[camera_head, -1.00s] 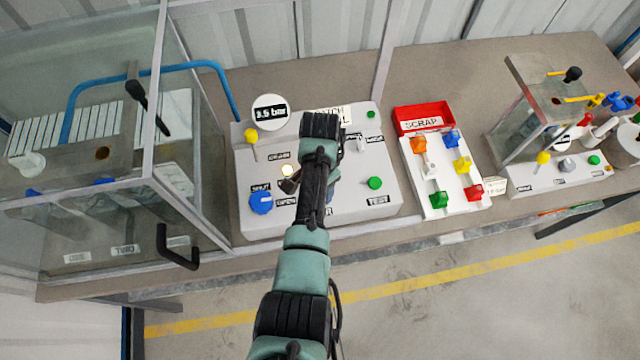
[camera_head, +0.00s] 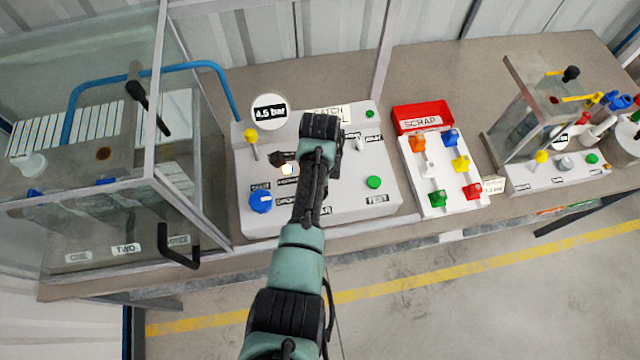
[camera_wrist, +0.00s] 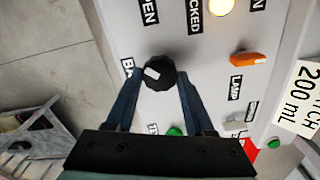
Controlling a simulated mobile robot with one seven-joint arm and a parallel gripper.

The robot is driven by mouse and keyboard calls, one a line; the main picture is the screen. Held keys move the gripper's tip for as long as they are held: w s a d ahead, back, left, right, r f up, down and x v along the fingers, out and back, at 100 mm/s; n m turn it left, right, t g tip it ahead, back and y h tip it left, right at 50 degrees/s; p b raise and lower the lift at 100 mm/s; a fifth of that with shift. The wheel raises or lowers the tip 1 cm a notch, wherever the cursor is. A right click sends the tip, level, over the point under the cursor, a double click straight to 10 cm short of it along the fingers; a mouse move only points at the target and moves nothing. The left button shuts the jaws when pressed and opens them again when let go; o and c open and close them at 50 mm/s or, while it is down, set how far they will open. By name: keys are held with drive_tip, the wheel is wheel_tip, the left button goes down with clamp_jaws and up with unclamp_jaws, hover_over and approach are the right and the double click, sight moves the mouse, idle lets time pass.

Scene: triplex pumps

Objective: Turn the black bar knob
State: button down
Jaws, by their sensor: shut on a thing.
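The black knob (camera_wrist: 159,72) shows in the wrist view, a dark faceted cap with a white mark, on the light grey panel beside a partly covered label starting "BA". My gripper (camera_wrist: 158,80) is shut on it, one blue-grey finger on each side. In the head view my arm hides the knob and the fingertips. A round white display (camera_head: 269,112) at the back of the panel (camera_head: 350,195) reads 4.5 bar.
A blue knob (camera_head: 260,201), a yellow lever (camera_head: 251,136), a lit lamp (camera_head: 287,170) and a green button (camera_head: 374,182) share the panel. A glass enclosure with a black handle (camera_head: 178,248) stands left. A red SCRAP bin (camera_head: 422,112) is right.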

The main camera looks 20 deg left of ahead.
drive_tip(key=shift+m, duration=0.3)
idle(0.4)
drive_tip(key=shift+c, duration=1.3)
unclamp_jaws()
drive_tip(key=shift+r, duration=0.1)
wheel_tip(320, 180, up, 13)
drive_tip(key=b, duration=0.2)
